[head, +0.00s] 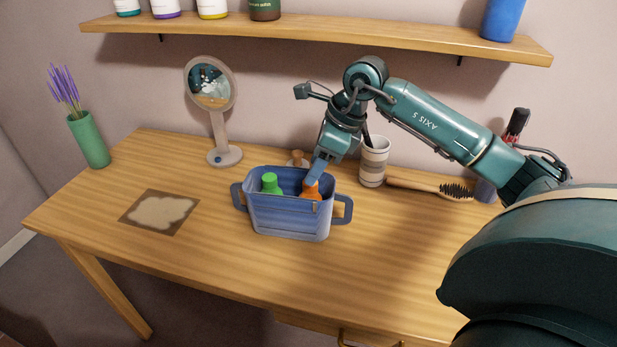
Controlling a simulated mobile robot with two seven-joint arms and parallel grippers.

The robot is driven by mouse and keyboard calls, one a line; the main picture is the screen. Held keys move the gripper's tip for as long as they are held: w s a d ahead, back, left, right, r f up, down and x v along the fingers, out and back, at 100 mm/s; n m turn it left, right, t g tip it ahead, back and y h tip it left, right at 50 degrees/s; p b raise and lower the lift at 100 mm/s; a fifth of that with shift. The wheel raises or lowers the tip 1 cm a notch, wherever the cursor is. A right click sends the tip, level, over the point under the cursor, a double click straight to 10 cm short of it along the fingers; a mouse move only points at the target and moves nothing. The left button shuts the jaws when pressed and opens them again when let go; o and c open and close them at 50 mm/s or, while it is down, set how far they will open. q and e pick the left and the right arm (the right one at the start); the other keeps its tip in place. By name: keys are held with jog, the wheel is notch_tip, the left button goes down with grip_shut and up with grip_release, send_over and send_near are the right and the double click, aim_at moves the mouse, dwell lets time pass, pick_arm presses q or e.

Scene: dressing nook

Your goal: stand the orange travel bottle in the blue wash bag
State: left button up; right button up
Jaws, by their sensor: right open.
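The blue wash bag (285,223) stands upright on the wooden dressing table, with a handle loop at each side. The orange travel bottle (311,188) is inside the bag at its right side, and only its upper part shows above the rim. A green bottle (270,183) is in the bag at the left. My right gripper (315,174) points down over the right part of the bag, at the top of the orange bottle. Its jaws are open. Whether the fingers touch the bottle, and the bottle's base, cannot be seen. My left gripper is not in view.
A round mirror (218,120) stands behind left, a striped cup (373,163) behind right. A hairbrush (430,187) lies right of the cup. A patterned mat (160,212) lies left. A shelf (300,35) with several bottles hangs above. The table's front is clear.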

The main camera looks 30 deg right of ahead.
jog(key=v, duration=0.6)
jog(key=shift+r, duration=0.35)
jog(key=shift+s, duration=0.1)
